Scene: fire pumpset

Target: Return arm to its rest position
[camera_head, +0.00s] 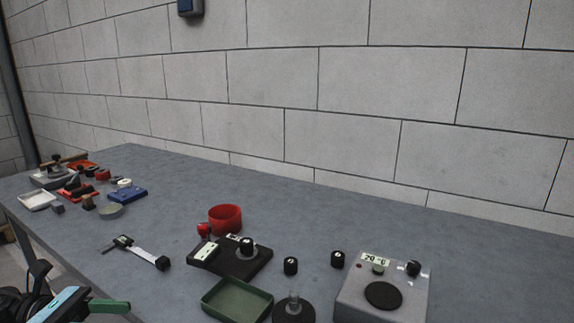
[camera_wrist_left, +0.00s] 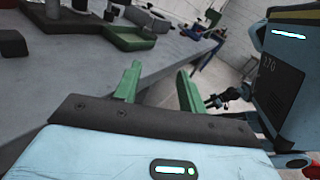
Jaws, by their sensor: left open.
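My left gripper (camera_head: 122,307) shows in the bottom left corner of the head view, at the front edge of the workbench (camera_head: 170,225). One green finger is plain there, and the gripper's pale blue body is partly cut off by the frame. In the left wrist view, its two green fingers (camera_wrist_left: 158,75) stand apart with nothing between them. The gripper is open and empty, apart from the bench items. My right gripper cannot be made out in either view.
On the bench stand a grey device with a display (camera_head: 405,283), a green tray (camera_head: 236,299), a red cup (camera_head: 225,218), a dark block with a knob (camera_head: 230,258) and a caliper-like tool (camera_head: 137,252). Several small parts and trays crowd the far left. A block wall (camera_head: 300,90) rises behind.

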